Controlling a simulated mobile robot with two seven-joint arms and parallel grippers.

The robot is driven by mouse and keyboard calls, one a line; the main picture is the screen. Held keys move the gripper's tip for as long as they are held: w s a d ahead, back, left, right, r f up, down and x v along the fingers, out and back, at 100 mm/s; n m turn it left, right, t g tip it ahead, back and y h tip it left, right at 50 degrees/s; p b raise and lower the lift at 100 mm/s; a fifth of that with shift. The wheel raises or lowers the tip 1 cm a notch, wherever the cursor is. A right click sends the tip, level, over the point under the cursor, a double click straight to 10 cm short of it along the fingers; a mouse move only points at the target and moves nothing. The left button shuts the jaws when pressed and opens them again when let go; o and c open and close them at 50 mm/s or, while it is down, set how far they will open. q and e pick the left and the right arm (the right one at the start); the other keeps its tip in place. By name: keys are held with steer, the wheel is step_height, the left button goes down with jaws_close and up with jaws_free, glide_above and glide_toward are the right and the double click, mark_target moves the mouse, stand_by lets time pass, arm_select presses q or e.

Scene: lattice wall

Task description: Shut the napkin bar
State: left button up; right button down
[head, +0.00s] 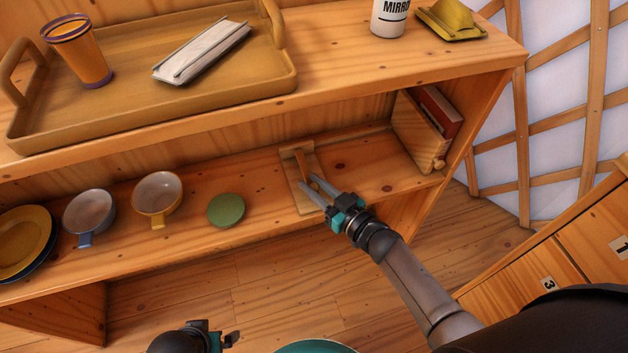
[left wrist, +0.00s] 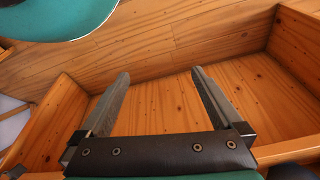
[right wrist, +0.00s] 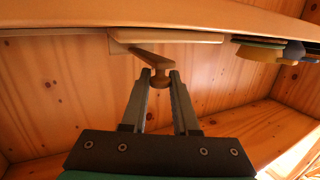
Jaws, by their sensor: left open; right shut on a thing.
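The napkin holder is a flat wooden base (head: 302,196) on the lower shelf, with a wooden napkin bar (head: 302,160) on it. In the right wrist view the bar (right wrist: 146,56) slants away from the base (right wrist: 185,37) and ends in a round knob (right wrist: 160,79). My right gripper (head: 312,183) is shut on the bar's knob, one finger on each side; it also shows in the right wrist view (right wrist: 161,75). No napkins are clearly visible. My left gripper (left wrist: 161,72) is open and empty, away from the holder.
A green disc (head: 226,210), cups (head: 157,193) and plates (head: 20,245) stand left of the holder on the shelf. A wooden bookend-like rack (head: 420,135) with a red book (head: 440,112) stands right. The upper board carries a tray (head: 130,122). Numbered drawers (head: 530,285) stand lower right.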

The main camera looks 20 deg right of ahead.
arm_select(q)
steer(key=shift+s+a+f+g+p, duration=0.15)
steer(key=shift+s+f+p, duration=0.1)
steer(key=shift+s+f, duration=0.3)
steer(key=shift+s+f+g+p, duration=0.2)
steer(key=shift+s+f, duration=0.1)
steer(key=shift+f, duration=0.4)
arm_select(e)
steer(key=shift+r, duration=0.2)
steer(key=c, duration=0.7)
jaws_free()
steer(key=shift+o, duration=0.2)
steer(key=shift+s+d, duration=0.15)
steer(key=shift+s, duration=0.05)
arm_select(q)
steer(key=s+a+f+p, duration=0.4)
steer(key=s+f, duration=0.1)
steer(key=f, duration=0.2)
steer(key=shift+s+a+y+p, duration=0.25)
steer(key=shift+a+y+p, duration=0.05)
steer(key=shift+a+p, duration=0.05)
arm_select(e)
steer(key=v, duration=1.4)
steer(key=shift+s+r, duration=0.2)
steer(key=shift+s, duration=0.1)
steer(key=shift+d, duration=0.1)
